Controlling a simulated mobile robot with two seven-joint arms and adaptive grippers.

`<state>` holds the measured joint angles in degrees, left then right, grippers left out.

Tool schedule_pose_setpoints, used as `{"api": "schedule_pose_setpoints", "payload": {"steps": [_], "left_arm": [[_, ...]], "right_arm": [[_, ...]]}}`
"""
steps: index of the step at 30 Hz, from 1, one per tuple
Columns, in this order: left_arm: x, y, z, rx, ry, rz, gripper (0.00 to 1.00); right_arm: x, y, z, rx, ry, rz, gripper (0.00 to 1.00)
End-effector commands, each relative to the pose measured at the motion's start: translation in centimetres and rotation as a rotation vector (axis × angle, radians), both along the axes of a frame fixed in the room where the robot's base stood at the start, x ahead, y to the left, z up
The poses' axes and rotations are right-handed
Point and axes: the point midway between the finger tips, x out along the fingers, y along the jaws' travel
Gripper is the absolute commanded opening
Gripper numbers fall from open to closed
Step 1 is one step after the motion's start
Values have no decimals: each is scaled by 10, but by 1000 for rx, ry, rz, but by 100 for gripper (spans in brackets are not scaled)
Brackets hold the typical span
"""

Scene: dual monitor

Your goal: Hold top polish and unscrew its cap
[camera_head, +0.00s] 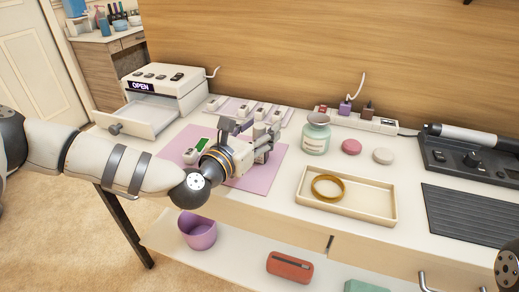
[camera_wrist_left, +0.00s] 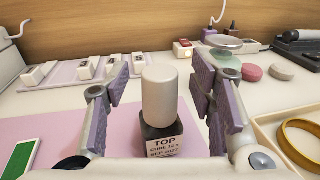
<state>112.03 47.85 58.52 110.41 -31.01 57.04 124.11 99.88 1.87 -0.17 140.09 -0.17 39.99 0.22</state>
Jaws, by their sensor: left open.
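The top polish (camera_wrist_left: 162,146) is a small dark bottle with a label reading "TOP" and a tall pale grey cap (camera_wrist_left: 160,95). It stands upright in the middle of the left wrist view. My left gripper (camera_head: 250,136) is over the pink mat (camera_head: 262,178) in the head view. Its two padded fingers also show in the left wrist view (camera_wrist_left: 161,84), open, one on each side of the cap with gaps between. In the head view the gripper hides the bottle. My right gripper is out of view.
Behind the mat is a rack of small white-capped bottles (camera_wrist_left: 84,68). A glass jar (camera_head: 316,136) stands right of the gripper. A cream tray (camera_head: 372,205) with a yellow ring (camera_head: 328,187) lies front right. A white device marked OPEN (camera_head: 165,88) stands at left.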

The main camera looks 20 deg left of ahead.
Motion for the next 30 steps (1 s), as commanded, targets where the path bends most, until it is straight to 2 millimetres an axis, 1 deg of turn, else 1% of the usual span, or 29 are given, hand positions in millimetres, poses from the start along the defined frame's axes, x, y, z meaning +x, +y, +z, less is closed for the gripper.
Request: {"api": "schedule_pose_setpoints", "payload": {"steps": [6,7,8,9,11,12,13,26,30], "left_arm": [[2,0,-1,-1,1,0,50],[2,0,-1,-1,1,0,46],[2,0,-1,-1,1,0,39],[2,0,-1,-1,2,0,30],[2,0,-1,-1,2,0,16],[2,0,-1,0,2,0,7],[2,0,-1,0,2,0,0],[2,0,-1,0,1,1,0],[2,0,10,0,-2,1,0]], "right_arm": [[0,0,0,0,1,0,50],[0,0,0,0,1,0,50],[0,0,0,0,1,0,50],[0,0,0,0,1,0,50],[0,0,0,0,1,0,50],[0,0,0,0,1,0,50],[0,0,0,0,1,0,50],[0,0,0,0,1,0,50],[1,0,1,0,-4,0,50]]}}
